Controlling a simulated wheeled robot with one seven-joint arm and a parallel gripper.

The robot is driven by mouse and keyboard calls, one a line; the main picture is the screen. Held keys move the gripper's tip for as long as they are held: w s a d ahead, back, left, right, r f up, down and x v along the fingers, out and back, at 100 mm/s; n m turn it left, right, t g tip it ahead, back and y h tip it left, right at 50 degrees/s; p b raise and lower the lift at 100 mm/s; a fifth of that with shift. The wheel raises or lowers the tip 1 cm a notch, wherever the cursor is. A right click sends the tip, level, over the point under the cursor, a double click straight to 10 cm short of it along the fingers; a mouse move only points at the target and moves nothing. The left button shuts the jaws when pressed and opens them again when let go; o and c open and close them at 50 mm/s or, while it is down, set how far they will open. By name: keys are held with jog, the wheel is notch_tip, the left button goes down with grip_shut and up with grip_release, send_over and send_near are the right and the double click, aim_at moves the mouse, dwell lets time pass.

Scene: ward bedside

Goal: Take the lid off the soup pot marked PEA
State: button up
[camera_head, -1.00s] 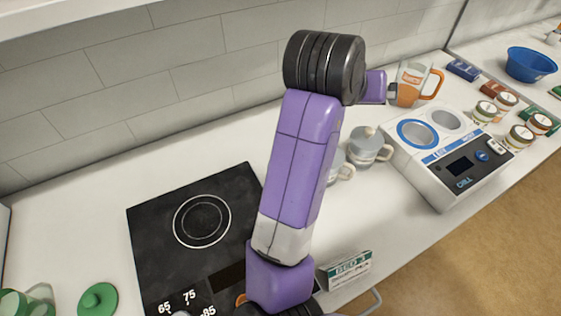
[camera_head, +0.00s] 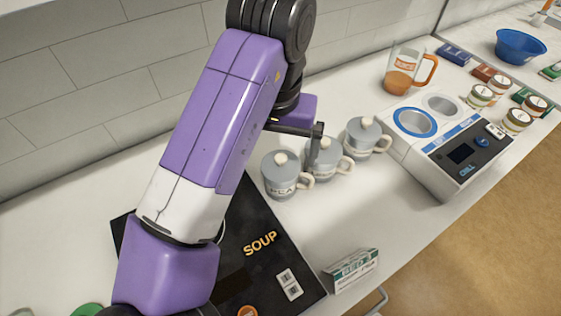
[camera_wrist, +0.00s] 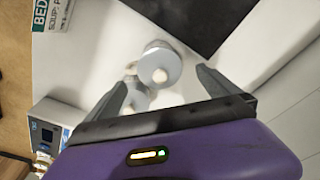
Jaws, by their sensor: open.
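Three grey lidded pots with cream knobs stand in a row on the white counter. The left pot (camera_head: 283,184) has lettering that looks like PEA, and its lid (camera_head: 278,163) is on. The middle pot (camera_head: 325,170) is partly behind my gripper's dark finger; the right pot (camera_head: 368,139) is clear. My gripper (camera_wrist: 161,80) is open and empty, with its fingers apart. In the wrist view, a lidded pot (camera_wrist: 160,60) near the hob, probably the left one, appears between the fingertips, and another pot (camera_wrist: 138,98) is by the left finger. Contact cannot be told.
The black hob (camera_head: 265,270) marked SOUP lies left of the pots, partly behind my arm. A small box (camera_head: 352,270) stands at the front edge. A white chill unit (camera_head: 445,145) and an orange-handled jug (camera_head: 402,75) are to the right. A tiled wall is behind.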

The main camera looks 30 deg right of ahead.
aim_at(281, 157)
jog(key=shift+w+d+f, duration=0.15)
jog(key=shift+f, duration=0.8)
jog(key=shift+w+d+f, duration=0.15)
jog(key=shift+f, duration=0.8)
jog(key=c, duration=1.4)
